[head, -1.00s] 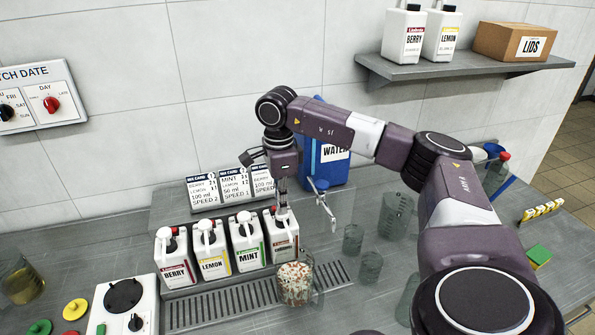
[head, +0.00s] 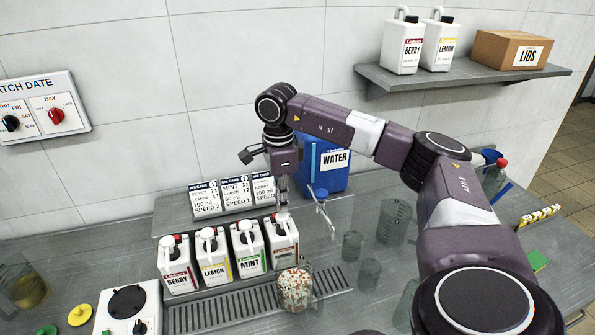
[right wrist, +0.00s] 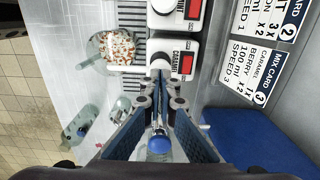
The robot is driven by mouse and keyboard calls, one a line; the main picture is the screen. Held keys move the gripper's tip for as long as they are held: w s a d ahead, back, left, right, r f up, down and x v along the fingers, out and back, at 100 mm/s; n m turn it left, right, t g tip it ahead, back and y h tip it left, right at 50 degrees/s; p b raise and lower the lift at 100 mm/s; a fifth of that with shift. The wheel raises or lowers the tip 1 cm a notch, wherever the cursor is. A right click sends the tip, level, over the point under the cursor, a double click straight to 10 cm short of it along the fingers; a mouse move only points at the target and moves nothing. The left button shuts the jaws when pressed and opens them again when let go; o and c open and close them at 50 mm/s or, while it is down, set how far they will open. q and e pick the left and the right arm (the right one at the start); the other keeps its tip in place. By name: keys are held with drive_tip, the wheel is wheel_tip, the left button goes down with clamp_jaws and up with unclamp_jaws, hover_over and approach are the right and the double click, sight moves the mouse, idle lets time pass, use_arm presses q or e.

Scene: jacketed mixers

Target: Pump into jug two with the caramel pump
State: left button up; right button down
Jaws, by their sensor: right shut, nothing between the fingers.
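The caramel pump bottle (head: 283,248) is the rightmost of the row of white pump bottles, and its CARAMEL label shows in the right wrist view (right wrist: 187,57). My right gripper (head: 283,206) points down over its pump head, with the fingers shut and nothing between them. The fingertips (right wrist: 160,101) appear at or just above the pump head; contact is unclear. A clear jug (head: 295,290) with speckled brown and white contents stands in front of the caramel bottle; it also shows in the right wrist view (right wrist: 117,47). I see no number on it. My left gripper is out of view.
Berry (head: 177,275), lemon (head: 214,262) and mint (head: 249,255) pumps stand to the left. Mix cards (head: 234,193) and a blue water container (head: 328,165) are behind. Clear vessels (head: 352,246) stand to the right. A slotted drain (head: 220,309) runs in front.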

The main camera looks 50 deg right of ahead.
sight(282, 215)
drive_tip(key=shift+f, duration=0.1)
idle(0.3)
drive_tip(key=shift+f+b, duration=1.3)
drive_tip(key=shift+f, duration=0.6)
drive_tip(key=shift+r, duration=0.2)
drive_tip(key=shift+r+p, duration=1.5)
drive_tip(key=shift+r, duration=0.3)
drive_tip(key=shift+r, duration=0.1)
wheel_tip(282, 215, up, 6)
drive_tip(key=p, duration=0.4)
drive_tip(key=shift+p, duration=0.3)
